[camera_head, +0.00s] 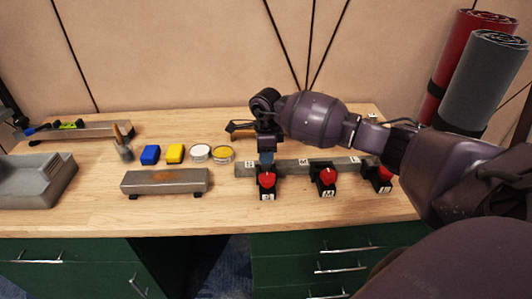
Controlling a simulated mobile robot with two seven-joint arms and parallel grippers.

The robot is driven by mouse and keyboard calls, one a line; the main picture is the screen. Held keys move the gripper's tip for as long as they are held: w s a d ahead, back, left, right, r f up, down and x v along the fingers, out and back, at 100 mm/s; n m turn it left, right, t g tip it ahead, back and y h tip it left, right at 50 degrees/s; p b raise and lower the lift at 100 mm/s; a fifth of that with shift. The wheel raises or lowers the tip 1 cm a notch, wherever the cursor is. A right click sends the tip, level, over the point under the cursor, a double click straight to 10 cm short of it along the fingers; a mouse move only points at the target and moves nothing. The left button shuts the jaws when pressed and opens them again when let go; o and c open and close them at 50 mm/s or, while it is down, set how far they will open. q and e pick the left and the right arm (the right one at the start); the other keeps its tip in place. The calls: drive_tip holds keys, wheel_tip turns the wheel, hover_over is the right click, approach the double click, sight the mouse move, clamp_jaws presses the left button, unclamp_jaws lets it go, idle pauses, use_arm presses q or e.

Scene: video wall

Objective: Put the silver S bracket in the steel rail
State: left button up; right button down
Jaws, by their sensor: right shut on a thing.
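The steel rail (333,166) is a long grey bar lying across the right part of the workbench, with small white labels along it. My right gripper (266,155) points down over the left part of the rail, shut on a small piece at its fingertips. The piece is mostly hidden by the fingers and appears to be the silver S bracket; I cannot tell whether it touches the rail. My left gripper is not in view.
Red-topped black blocks (327,180) with white labels stand along the rail's front. To the left are a grey block (166,182), blue and yellow pieces (150,155), round tins (200,152) and a grey tray (35,182). Rolled mats (480,80) stand at the right.

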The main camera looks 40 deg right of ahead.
drive_tip(key=shift+f, duration=0.55)
drive_tip(key=shift+b, duration=0.3)
drive_tip(key=shift+f, duration=0.4)
drive_tip(key=shift+f+b, duration=0.35)
drive_tip(key=shift+f, duration=0.05)
drive_tip(key=c, duration=0.8)
unclamp_jaws()
drive_tip(key=o, duration=0.4)
drive_tip(key=shift+f, duration=0.2)
drive_tip(key=shift+a, duration=0.1)
drive_tip(key=shift+c, duration=0.5)
